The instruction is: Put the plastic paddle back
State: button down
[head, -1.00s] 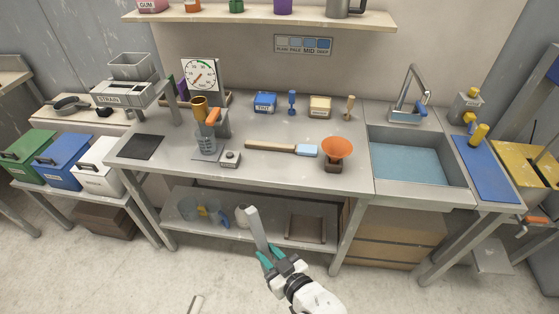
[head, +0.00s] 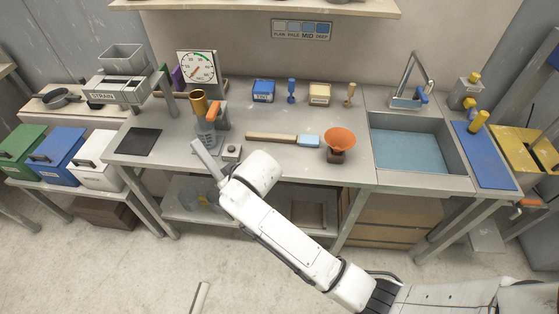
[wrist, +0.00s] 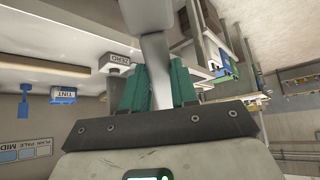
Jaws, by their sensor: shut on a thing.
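My gripper (wrist: 154,82), with teal fingers, is shut on a pale grey flat paddle (head: 206,158). In the wrist view the paddle (wrist: 152,50) runs up from between the fingers. My arm hides most of the fingers in the head view.
A sink (head: 408,150) is right.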

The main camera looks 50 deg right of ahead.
jog(key=s+d+r+m+g+p, duration=0.1)
jog(key=s+d+r+g+p, duration=0.1)
jog(key=s+d+r+g, duration=0.35)
jog(key=s+d+r+m+g+p, duration=0.1)
jog(key=s+d+r+g+p, duration=0.15)
jog(key=s+d, duration=0.65)
jog(key=shift+w+d+f+b, duration=1.1)
jog(key=shift+w+f+b, duration=0.4)
jog(key=shift+w+f, duration=0.85)
jog(key=shift+w+d+f+b, duration=1.15)
jog(key=shift+w+f+b, duration=0.55)
jog(key=shift+w, duration=1)
jog(key=shift+w+d+f+b, duration=1.1)
jog(key=shift+w+f+b, duration=0.2)
jog(key=shift+w+f, duration=1.15)
jog(key=shift+w+f, duration=0.1)
jog(key=shift+f, duration=0.2)
jog(key=shift+f, duration=0.2)
